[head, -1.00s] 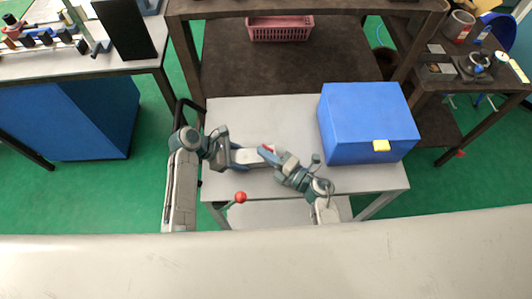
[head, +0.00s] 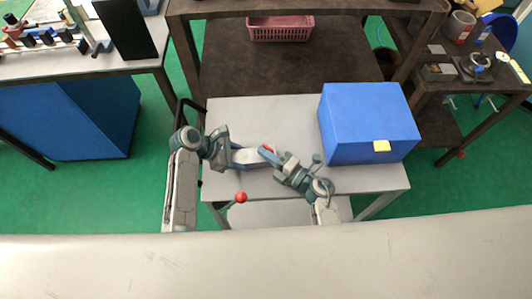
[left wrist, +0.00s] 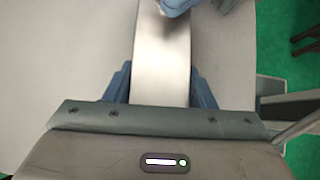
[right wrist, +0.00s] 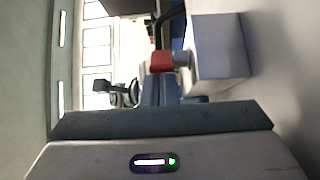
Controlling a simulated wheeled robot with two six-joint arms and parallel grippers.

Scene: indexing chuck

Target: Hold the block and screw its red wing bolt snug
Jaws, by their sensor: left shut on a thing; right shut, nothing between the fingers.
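The pale block (head: 250,156) is above the light table, gripped by my left gripper (head: 238,157). In the left wrist view the block (left wrist: 161,65) runs up between the two blue fingers (left wrist: 160,90). The red wing bolt (right wrist: 160,62) shows in the right wrist view, its grey shank against the side face of the block (right wrist: 220,48). In the head view the red bolt (head: 269,149) is mostly hidden by my right gripper (head: 266,154). My right gripper is shut and empty, its blue fingertips (right wrist: 160,88) close to the red head; contact cannot be told.
A blue box (head: 365,120) with a yellow tab stands at the right of the table (head: 250,108). A red ball (head: 241,197) is at the table's front edge. A dark bench with a pink basket (head: 280,28) is behind. The table's back left is clear.

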